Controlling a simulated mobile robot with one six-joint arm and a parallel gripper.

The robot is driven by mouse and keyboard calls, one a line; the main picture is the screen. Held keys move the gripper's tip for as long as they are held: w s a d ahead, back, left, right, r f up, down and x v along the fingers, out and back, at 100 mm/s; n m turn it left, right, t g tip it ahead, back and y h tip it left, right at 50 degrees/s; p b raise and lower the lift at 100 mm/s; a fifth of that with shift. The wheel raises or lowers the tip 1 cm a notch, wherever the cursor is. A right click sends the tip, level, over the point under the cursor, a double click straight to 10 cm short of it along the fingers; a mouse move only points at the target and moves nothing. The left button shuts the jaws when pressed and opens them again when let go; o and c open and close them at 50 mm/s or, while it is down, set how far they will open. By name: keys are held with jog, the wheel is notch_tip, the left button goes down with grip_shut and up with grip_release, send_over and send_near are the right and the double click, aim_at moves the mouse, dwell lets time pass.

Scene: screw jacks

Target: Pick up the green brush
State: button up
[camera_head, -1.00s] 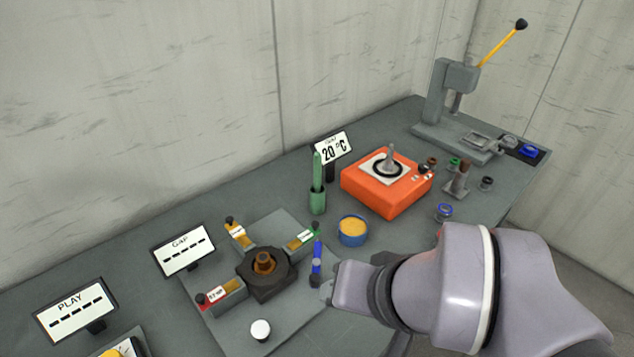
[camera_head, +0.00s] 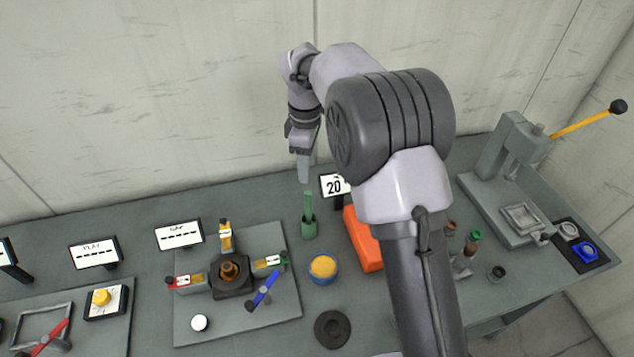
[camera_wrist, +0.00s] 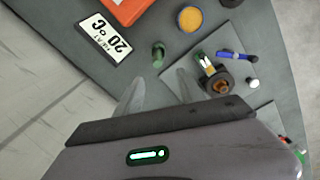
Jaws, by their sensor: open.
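The green brush (camera_head: 308,203) stands upright in a dark green cup (camera_head: 309,230) on the bench, behind the blue bowl. In the wrist view the green brush and its cup (camera_wrist: 158,54) are seen from above, ahead of the fingertips and between their lines. My gripper (camera_head: 304,178) points down above the brush, its tips a little over the brush's top in the head view. In the wrist view my gripper (camera_wrist: 157,90) has its two pale fingers spread apart with nothing between them. The gap between fingertips and brush is hard to judge.
A sign reading 20 °C (camera_head: 335,186) stands close right of the brush. The orange box (camera_head: 363,238) is partly hidden by my arm. A blue bowl of yellow stuff (camera_head: 322,268) sits in front. The fixture plate (camera_head: 290,297) lies front left. The wall rises behind.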

aim_at(306, 194)
jog(key=f+b, duration=0.1)
jog(key=f, duration=0.7)
jog(key=f+b, duration=0.1)
jog(key=f, duration=0.3)
jog(key=shift+a+f+b, duration=0.1)
jog(key=shift+a+b, duration=0.15)
jog(key=shift+b, duration=0.1)
jog(key=f, duration=0.3)
jog(key=f+b, duration=0.1)
jog(key=f, duration=0.1)
jog(key=shift+w+d+f, duration=0.3)
jog(key=shift+w, duration=0.1)
jog(key=shift+r, duration=0.1)
jog(key=shift+c, duration=0.5)
grip_shut()
